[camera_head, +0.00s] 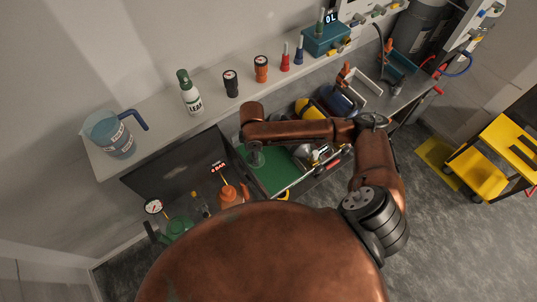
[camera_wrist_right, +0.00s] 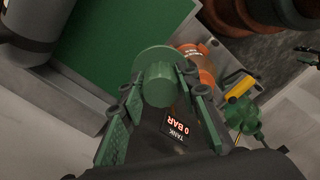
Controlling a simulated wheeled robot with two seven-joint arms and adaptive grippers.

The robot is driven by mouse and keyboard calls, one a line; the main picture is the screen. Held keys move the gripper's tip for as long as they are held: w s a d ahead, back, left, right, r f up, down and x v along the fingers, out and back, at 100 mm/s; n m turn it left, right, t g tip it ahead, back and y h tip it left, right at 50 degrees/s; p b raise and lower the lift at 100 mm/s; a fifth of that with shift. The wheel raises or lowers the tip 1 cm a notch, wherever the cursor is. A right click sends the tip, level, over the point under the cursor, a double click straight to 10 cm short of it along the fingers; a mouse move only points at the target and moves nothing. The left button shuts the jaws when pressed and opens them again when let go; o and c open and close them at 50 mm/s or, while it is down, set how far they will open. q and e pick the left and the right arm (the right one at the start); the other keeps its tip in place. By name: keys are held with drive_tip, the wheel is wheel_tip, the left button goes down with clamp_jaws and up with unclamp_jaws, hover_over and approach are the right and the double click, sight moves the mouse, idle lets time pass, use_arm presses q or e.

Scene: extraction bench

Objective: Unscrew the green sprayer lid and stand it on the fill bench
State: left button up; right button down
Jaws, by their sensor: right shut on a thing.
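A round green lid (camera_wrist_right: 158,84) with a wider flange sits between the fingers of my right gripper (camera_wrist_right: 155,98) in the wrist view. The gripper is shut on it. In the head view my right gripper (camera_head: 255,157) hangs over the green mat's left end, and the lid cannot be made out there. An orange sprayer (camera_head: 231,196) stands left of it and below; it shows behind the lid in the wrist view (camera_wrist_right: 205,65). A green sprayer body (camera_head: 177,230) stands lower left, also in the wrist view (camera_wrist_right: 243,115). My left gripper is out of view.
The long shelf (camera_head: 155,134) holds a blue jug (camera_head: 112,140), a white LEAF bottle (camera_head: 191,97), black (camera_head: 231,84) and orange (camera_head: 261,69) containers. The green mat (camera_head: 275,172) has bare room. A tank display (camera_head: 219,168) reads 0 BAR. A yellow cart (camera_head: 495,160) stands right.

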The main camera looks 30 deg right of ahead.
use_arm(q)
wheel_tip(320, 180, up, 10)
drive_tip(key=p, duration=0.8)
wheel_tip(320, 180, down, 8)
drive_tip(key=b, duration=0.7)
use_arm(e)
drive_tip(key=d+f+n, duration=0.1)
drive_tip(key=f+n, duration=0.2)
drive_tip(key=f, duration=0.1)
drive_tip(key=s+d+f+n, duration=0.1)
drive_tip(key=d+f+n, duration=0.1)
drive_tip(key=f+n, duration=0.2)
drive_tip(key=s+d+f+n, duration=0.1)
drive_tip(key=f+n, duration=0.3)
drive_tip(key=shift+s+d+f, duration=0.15)
drive_tip(key=shift+d+f, duration=0.15)
drive_tip(key=shift+d, duration=0.05)
use_arm(q)
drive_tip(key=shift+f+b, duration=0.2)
drive_tip(key=shift+b, duration=0.2)
use_arm(e)
drive_tip(key=shift+f, duration=0.55)
drive_tip(key=c, duration=1.4)
unclamp_jaws()
wheel_tip(320, 180, up, 12)
drive_tip(key=shift+f, duration=0.1)
